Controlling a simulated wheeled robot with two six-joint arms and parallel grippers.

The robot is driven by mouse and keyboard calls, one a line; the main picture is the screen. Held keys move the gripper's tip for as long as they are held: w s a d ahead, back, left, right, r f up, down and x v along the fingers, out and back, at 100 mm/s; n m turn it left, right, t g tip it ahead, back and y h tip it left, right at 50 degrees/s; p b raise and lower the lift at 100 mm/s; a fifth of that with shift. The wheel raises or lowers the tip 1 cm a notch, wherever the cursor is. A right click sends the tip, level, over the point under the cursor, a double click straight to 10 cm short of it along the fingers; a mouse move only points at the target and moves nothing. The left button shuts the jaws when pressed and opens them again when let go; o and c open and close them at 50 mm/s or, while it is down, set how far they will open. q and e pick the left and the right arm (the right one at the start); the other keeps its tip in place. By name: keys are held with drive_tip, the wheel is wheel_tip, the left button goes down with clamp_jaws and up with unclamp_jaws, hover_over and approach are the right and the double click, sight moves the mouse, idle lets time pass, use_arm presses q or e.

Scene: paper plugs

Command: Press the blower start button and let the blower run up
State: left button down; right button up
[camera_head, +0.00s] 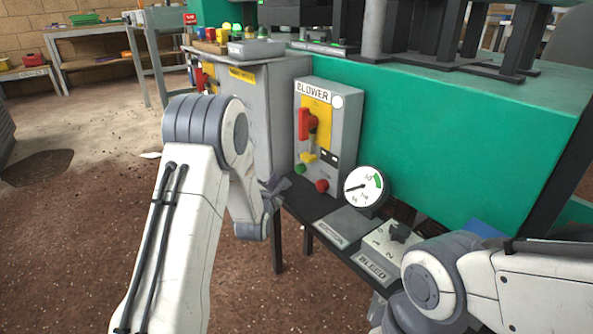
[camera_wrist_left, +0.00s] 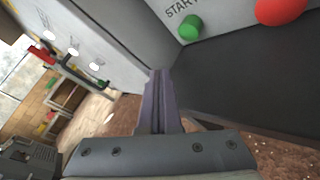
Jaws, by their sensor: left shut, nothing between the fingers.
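The grey blower box (camera_head: 349,130), labelled BLOWER, stands against the green machine. Its green start button (camera_head: 299,169) is low on the front, left of a red button (camera_head: 321,186). In the left wrist view the green button (camera_wrist_left: 190,27) sits beside the word START, with the red button (camera_wrist_left: 280,10) to its right. My left gripper (camera_head: 279,186) is shut and empty, left of and slightly below the green button. In the left wrist view its closed fingers (camera_wrist_left: 159,78) point below and left of the button, apart from it. My right gripper is not visible.
A round gauge (camera_head: 364,187) stands right of the box, its needle pointing left. A BLEED panel (camera_head: 383,248) with a dark knob is on the black shelf (camera_head: 310,209). A grey cabinet (camera_head: 280,110) stands left of the box. My right arm is at the lower right.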

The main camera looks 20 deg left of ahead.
use_arm(q)
drive_tip(key=shift+w+d, duration=0.75)
drive_tip(key=shift+w, duration=0.2)
drive_tip(key=shift+w+d, duration=0.7)
drive_tip(key=shift+w, duration=0.25)
drive_tip(key=shift+w+d, duration=0.1)
idle(0.6)
drive_tip(key=shift+w+d, duration=0.2)
drive_tip(key=shift+w+d, duration=0.3)
drive_tip(key=shift+w, duration=0.1)
idle(0.8)
idle(0.3)
drive_tip(key=shift+s+a, duration=0.6)
drive_tip(key=shift+s, duration=0.15)
drive_tip(key=shift+s+a+b, duration=0.25)
drive_tip(key=shift+s+a, duration=0.55)
drive_tip(key=shift+s, duration=0.2)
drive_tip(key=shift+s+a+b, duration=0.25)
drive_tip(key=shift+s+a, duration=0.5)
drive_tip(key=shift+s, duration=0.25)
